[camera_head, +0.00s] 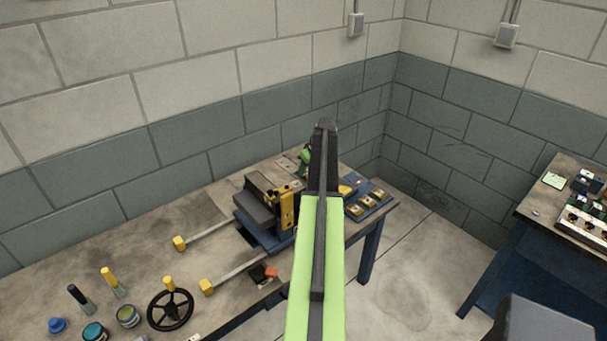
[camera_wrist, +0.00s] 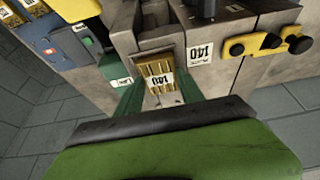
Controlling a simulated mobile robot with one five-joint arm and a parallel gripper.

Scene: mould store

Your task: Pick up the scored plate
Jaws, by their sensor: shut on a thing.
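In the head view my arm hides the plate and most of my gripper.
A workbench (camera_head: 130,240) holds a grey and yellow clamp-like machine (camera_head: 262,207), a black handwheel (camera_head: 170,309), paint tins and brushes. A blue tray (camera_head: 367,202) with brass pieces sits at its right end. Another table (camera_head: 540,215) stands right. Bare floor lies between.

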